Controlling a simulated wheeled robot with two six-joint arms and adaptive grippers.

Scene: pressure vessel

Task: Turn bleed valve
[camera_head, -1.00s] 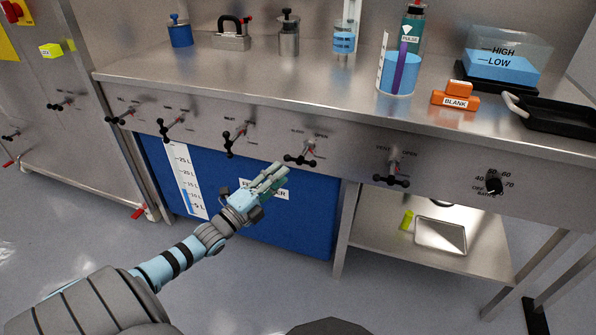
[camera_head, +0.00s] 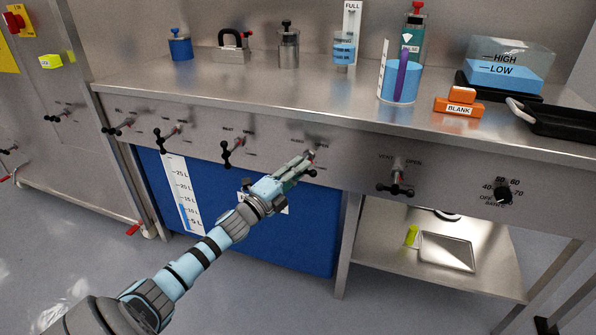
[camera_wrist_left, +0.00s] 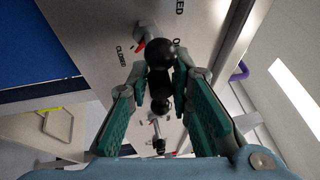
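The bleed valve (camera_head: 312,155) is on the front panel of the steel bench in the head view, mostly hidden by my left gripper (camera_head: 304,162). In the left wrist view, its black handle with round knobs (camera_wrist_left: 160,54) lies between the two green fingers of my left gripper (camera_wrist_left: 161,66). The fingers are apart, one on each side of the handle; I cannot tell whether they touch it. A red pointer and the word CLOSED show on the panel beside it. My right gripper is not in view.
The vent valve (camera_head: 396,183) is to the right, with a rotary knob (camera_head: 503,193) beyond it. Other valves (camera_head: 233,150) line the panel to the left. A blue tank (camera_head: 300,235) is under the bench. Vessels and orange blocks (camera_head: 458,104) stand on top.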

